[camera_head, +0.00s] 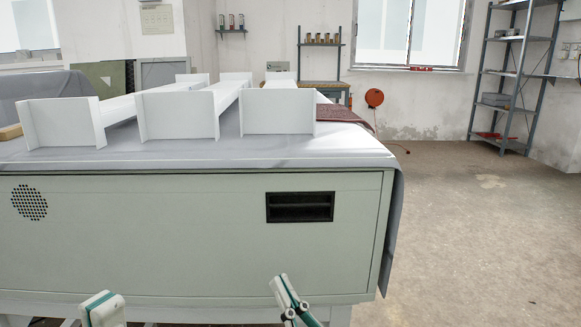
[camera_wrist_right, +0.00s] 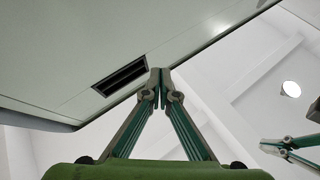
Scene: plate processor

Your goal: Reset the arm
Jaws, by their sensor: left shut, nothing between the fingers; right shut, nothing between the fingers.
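My left gripper (camera_head: 103,304) shows at the bottom left of the head view, in front of the pale green cabinet (camera_head: 160,235), empty. My right gripper (camera_head: 282,288) is at the bottom centre of the head view, below the dark slot (camera_head: 300,207) in the cabinet's front. In the right wrist view my right gripper's fingertips (camera_wrist_right: 160,73) meet with nothing between them, and the slot (camera_wrist_right: 120,75) lies just to their left in the picture. Another green-and-grey gripper (camera_wrist_right: 276,147) shows at the right edge there. Whether a fingertip touches the cabinet I cannot tell.
White racks (camera_head: 178,113) stand on the cloth-covered cabinet top (camera_head: 225,153), with a dark red cloth (camera_head: 343,114) beside them. A metal shelf (camera_head: 512,75) stands at the back right, and an orange reel (camera_head: 374,97) is on the wall. The floor (camera_head: 480,225) at right is clear.

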